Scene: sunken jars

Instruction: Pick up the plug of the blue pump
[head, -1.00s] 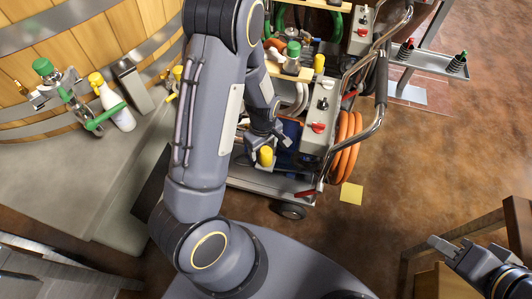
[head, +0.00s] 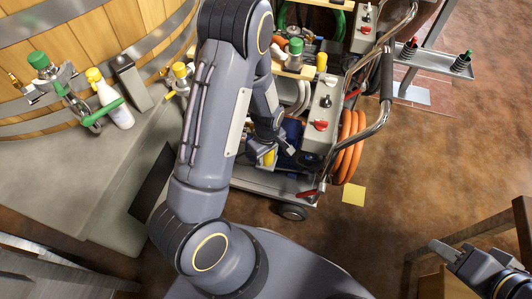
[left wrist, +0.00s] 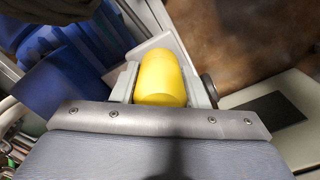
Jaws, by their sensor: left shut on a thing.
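My left gripper (left wrist: 161,88) is shut on a yellow plug (left wrist: 162,78), whose rounded body sits between the two fingers in the left wrist view. In the head view the yellow plug (head: 268,158) shows partly, low over the near end of the cart, with my left gripper (head: 276,150) around it. The blue pump (head: 293,130) is behind the gripper on the cart, largely hidden by my arm. Blue parts (left wrist: 62,65) fill the upper left of the wrist view. My right gripper (head: 436,246) is at the lower right, away from the cart; its finger gap is unclear.
The cart (head: 268,182) has a grey control box (head: 322,112), a bent metal handle and an orange hose (head: 350,145). A wooden vat (head: 80,55) and a white bottle with yellow cap (head: 114,105) are left. A yellow square (head: 353,194) lies on open floor.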

